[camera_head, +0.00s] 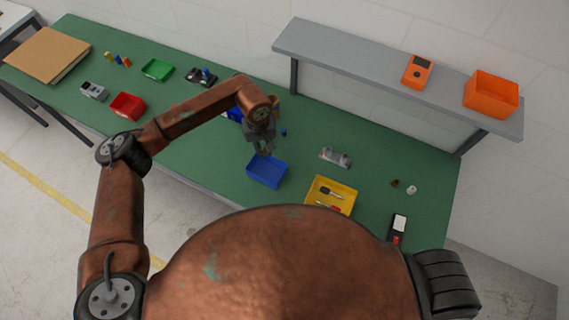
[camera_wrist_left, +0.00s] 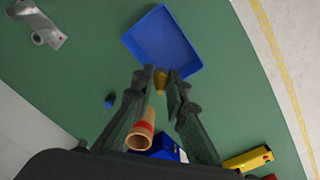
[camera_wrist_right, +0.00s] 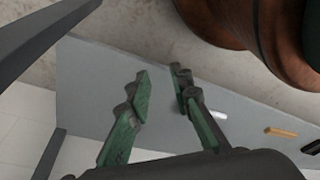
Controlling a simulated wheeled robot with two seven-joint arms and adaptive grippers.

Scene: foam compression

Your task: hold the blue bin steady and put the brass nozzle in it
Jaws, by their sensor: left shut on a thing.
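The blue bin (camera_head: 267,171) stands empty on the green bench near its front edge. It also shows ahead of the fingers in the left wrist view (camera_wrist_left: 163,40). My left gripper (camera_head: 262,150) is at the bin's far edge in the head view. It is shut on the small brass nozzle (camera_wrist_left: 160,82), which shows between the fingertips. From these views I cannot tell whether the nozzle is over the bin's wall or just beside it. My right gripper (camera_wrist_right: 161,76) is open and empty in the right wrist view, away from the bin; the head view does not show it.
A yellow bin (camera_head: 345,190) with tools stands right of the blue bin. A grey metal part (camera_head: 335,157) lies behind it. A tan tube with a red band (camera_wrist_left: 140,135) and a blue box (camera_wrist_left: 158,148) are near my left gripper. A raised shelf (camera_head: 390,70) runs along the back.

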